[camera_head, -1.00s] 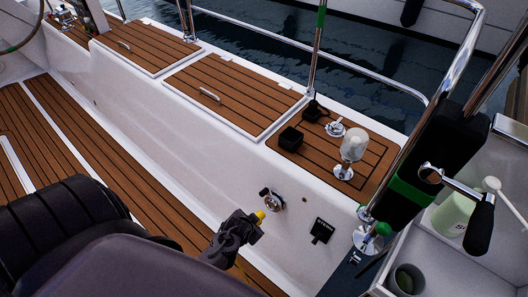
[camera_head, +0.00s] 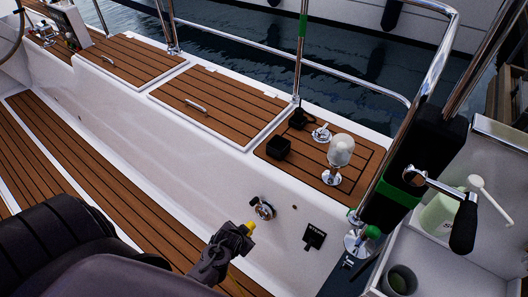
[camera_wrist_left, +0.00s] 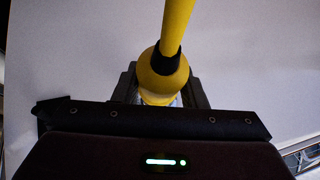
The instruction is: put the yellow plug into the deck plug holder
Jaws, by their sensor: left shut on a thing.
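My left gripper (camera_head: 238,236) is shut on the yellow plug (camera_head: 249,228). The plug's end points up and right, past the dark fingers. In the left wrist view the plug (camera_wrist_left: 162,75) has a round yellow body with a black collar, and a yellow length runs up from it out of the frame. A round chrome fitting (camera_head: 264,208) with a dark part at its left sits on the white side wall, just up and right of the plug. A gap shows between them in the picture. I cannot tell whether this fitting is the deck plug holder. My right gripper is not in view.
A black label plate (camera_head: 314,236) is on the wall to the right. On the teak deck above stand a black box (camera_head: 278,145), a chrome fitting (camera_head: 321,134) and a clear-domed lamp (camera_head: 340,152). A chrome rail and post bound the right side. The wall left of the gripper is bare.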

